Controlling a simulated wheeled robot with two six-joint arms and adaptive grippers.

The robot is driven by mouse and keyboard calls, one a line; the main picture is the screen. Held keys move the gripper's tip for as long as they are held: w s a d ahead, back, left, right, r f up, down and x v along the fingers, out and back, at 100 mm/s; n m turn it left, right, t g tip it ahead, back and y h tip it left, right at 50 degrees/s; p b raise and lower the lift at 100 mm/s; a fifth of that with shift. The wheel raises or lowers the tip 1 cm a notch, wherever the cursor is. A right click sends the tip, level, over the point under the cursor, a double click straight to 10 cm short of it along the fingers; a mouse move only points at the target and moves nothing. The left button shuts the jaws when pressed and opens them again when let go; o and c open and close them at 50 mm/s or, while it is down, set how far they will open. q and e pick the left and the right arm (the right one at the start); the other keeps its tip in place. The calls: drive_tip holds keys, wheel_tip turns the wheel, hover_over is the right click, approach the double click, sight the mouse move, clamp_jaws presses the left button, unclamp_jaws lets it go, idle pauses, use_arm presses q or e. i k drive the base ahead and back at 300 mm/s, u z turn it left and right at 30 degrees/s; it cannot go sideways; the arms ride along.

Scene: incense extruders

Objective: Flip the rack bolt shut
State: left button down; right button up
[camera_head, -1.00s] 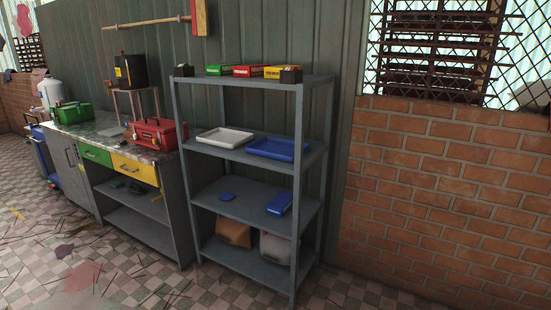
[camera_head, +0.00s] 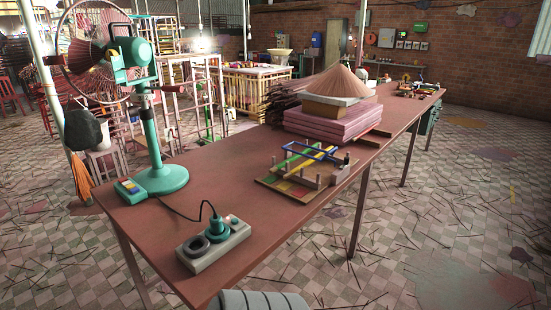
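A small rack-like fixture (camera_head: 305,170) lies on the long brown table, right of its middle. It has a wooden base, blue, green and yellow bars and small upright posts. No bolt can be made out on it at this size, so I cannot tell whether one is open or shut. Neither of my grippers is in view.
The long brown table (camera_head: 225,165) runs from the near left to the far right. A green fan (camera_head: 155,130), a grey socket block (camera_head: 213,246) and pink stacked slabs (camera_head: 325,120) stand on it. Sticks litter the tiled floor (camera_head: 440,220) at right.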

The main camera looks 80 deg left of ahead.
sight(346, 160)
drive_tip(key=u, duration=1.05)
drive_tip(key=i, duration=2.35)
drive_tip(key=u, duration=0.85)
